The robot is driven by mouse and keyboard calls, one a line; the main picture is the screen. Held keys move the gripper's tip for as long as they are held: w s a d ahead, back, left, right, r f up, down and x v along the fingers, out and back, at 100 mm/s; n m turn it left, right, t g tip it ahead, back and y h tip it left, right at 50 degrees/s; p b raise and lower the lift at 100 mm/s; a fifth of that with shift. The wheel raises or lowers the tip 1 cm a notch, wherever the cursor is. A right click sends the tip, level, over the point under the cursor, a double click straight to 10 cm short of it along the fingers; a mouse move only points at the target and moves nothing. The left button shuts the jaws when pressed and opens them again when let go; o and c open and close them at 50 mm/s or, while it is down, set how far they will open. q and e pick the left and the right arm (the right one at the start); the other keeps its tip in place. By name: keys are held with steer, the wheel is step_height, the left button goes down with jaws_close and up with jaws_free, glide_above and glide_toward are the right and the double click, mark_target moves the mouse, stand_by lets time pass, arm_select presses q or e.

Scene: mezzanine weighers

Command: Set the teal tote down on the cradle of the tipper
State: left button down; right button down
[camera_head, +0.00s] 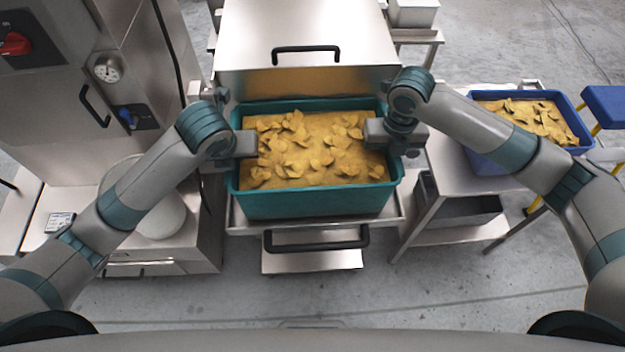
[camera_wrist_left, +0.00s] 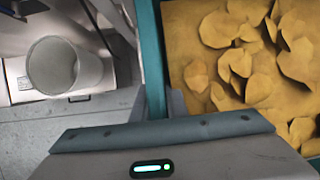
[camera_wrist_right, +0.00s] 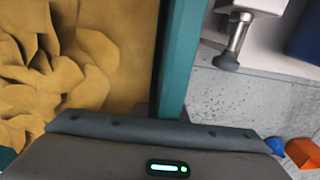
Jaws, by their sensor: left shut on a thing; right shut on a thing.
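The teal tote (camera_head: 318,204) is full of yellow-brown chips or flakes and looks level in the middle of the head view. My left gripper (camera_head: 243,145) is shut on its left rim, which also shows in the left wrist view (camera_wrist_left: 153,60). My right gripper (camera_head: 376,133) is shut on its right rim, seen too in the right wrist view (camera_wrist_right: 180,60). Below and around the tote shows a steel cradle (camera_head: 235,218) of the tipper, with a black bar handle (camera_head: 316,241) at its front. I cannot tell whether the tote touches the cradle.
A steel hood with a black handle (camera_head: 306,49) stands right behind the tote. A white bucket (camera_head: 160,215) is on a steel stand at left. At right, a blue tote (camera_head: 484,163) of chips sits on a steel table (camera_head: 440,178). Open floor lies in front.

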arm_select(q)
steer(key=shift+s+d+f, duration=0.1)
steer(key=shift+d+f, duration=0.1)
steer(key=shift+d, duration=0.35)
arm_select(e)
steer(key=shift+s+a+f, duration=0.1)
steer(key=shift+a+f, duration=0.1)
steer(key=shift+a, duration=0.4)
arm_select(q)
steer(key=c, duration=1.9)
jaws_free()
arm_select(e)
steer(key=c, duration=2)
jaws_free()
arm_select(q)
steer(key=shift+o, duration=0.7)
arm_select(e)
steer(key=shift+o, duration=0.9)
arm_select(q)
steer(key=shift+a, duration=0.2)
arm_select(e)
steer(key=shift+d, duration=0.2)
arm_select(q)
steer(key=shift+a+r, duration=0.1)
steer(key=v, duration=0.8)
steer(key=shift+r, duration=0.2)
arm_select(e)
steer(key=shift+d, duration=0.15)
arm_select(q)
steer(key=shift+v, duration=1.75)
